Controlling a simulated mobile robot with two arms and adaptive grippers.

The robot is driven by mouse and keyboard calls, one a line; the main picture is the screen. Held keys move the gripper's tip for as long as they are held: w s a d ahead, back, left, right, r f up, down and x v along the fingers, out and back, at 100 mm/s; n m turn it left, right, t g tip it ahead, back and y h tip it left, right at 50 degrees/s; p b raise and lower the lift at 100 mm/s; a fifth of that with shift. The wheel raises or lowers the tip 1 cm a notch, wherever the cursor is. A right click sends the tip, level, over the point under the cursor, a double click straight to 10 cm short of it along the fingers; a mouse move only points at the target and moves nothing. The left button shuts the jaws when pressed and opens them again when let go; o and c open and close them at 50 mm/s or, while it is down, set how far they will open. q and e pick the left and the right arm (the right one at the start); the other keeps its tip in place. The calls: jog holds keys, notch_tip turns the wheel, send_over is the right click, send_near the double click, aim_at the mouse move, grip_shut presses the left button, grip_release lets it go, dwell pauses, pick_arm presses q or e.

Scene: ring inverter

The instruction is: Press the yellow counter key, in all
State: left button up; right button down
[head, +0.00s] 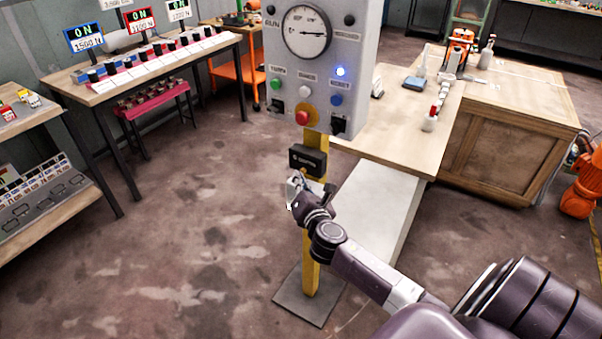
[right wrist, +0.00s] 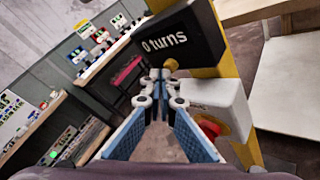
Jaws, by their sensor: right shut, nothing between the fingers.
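The black counter box (head: 308,160) is fixed to the yellow post below the grey control panel. In the right wrist view its display (right wrist: 172,40) reads "0 turns". A small round yellow key (right wrist: 171,65) shows just under the display, right beyond my fingertips. My right gripper (head: 292,190) is shut and empty, in front of the post and just below the counter box. It also shows in the right wrist view (right wrist: 159,76), its tips close to the key; I cannot tell whether they touch it. My left gripper is not in view.
The grey control panel (head: 312,62) above has a dial, coloured buttons and a lit blue lamp. A white box (right wrist: 218,103) with a red part sits beside my right fingers. The post stands on a dark base plate (head: 308,297). The floor at left is open.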

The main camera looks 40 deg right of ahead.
jog(key=shift+d, duration=0.2)
jog(key=shift+a, duration=0.1)
jog(key=shift+s+a, duration=0.35)
jog(key=shift+a, duration=0.45)
jog(key=shift+s+a+p, duration=0.2)
jog(key=shift+s+a, duration=0.1)
jog(key=shift+a, duration=0.45)
jog(key=shift+s+a+p, duration=0.15)
jog(key=shift+s+a, duration=0.2)
jog(key=shift+a, duration=0.45)
jog(key=shift+s+a+p, duration=0.2)
jog(key=shift+s+a, duration=0.1)
jog(key=shift+a, duration=0.45)
